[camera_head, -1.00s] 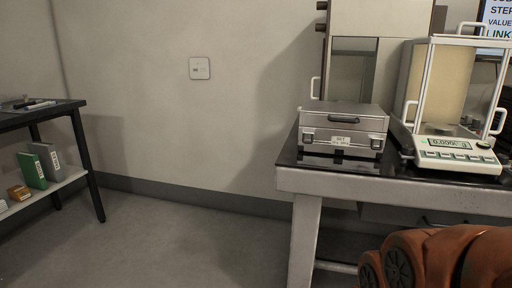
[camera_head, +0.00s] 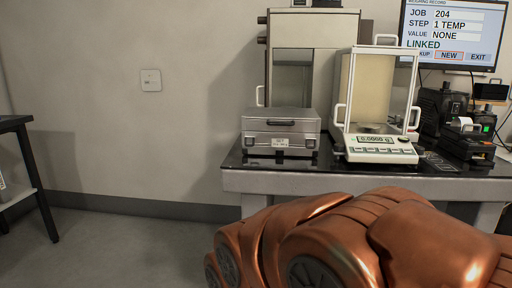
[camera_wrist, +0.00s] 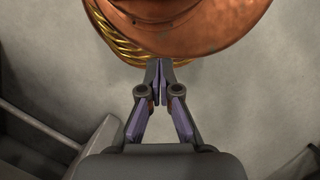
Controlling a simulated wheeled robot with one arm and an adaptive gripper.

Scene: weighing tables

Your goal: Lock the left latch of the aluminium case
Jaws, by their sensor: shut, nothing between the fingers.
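The aluminium case (camera_head: 281,130) stands closed on the dark top of the weighing table, near its left end. It has a dark handle on its lid and a white label on its front. The left latch (camera_head: 250,141) is a small dark shape on the case front, left of the label; whether it is locked is too small to tell. My gripper (camera_wrist: 160,66) shows only in the wrist view, with its fingertips together and nothing between them. The case is not in the wrist view. My copper-coloured arm fills the lower right of the head view.
The balance (camera_head: 376,110) with its glass shield stands right of the case. A tall cabinet (camera_head: 310,40) rises behind the case. A monitor (camera_head: 453,34) and a printer (camera_head: 467,143) are at the right. A dark side table (camera_head: 30,170) is at far left, with open floor between.

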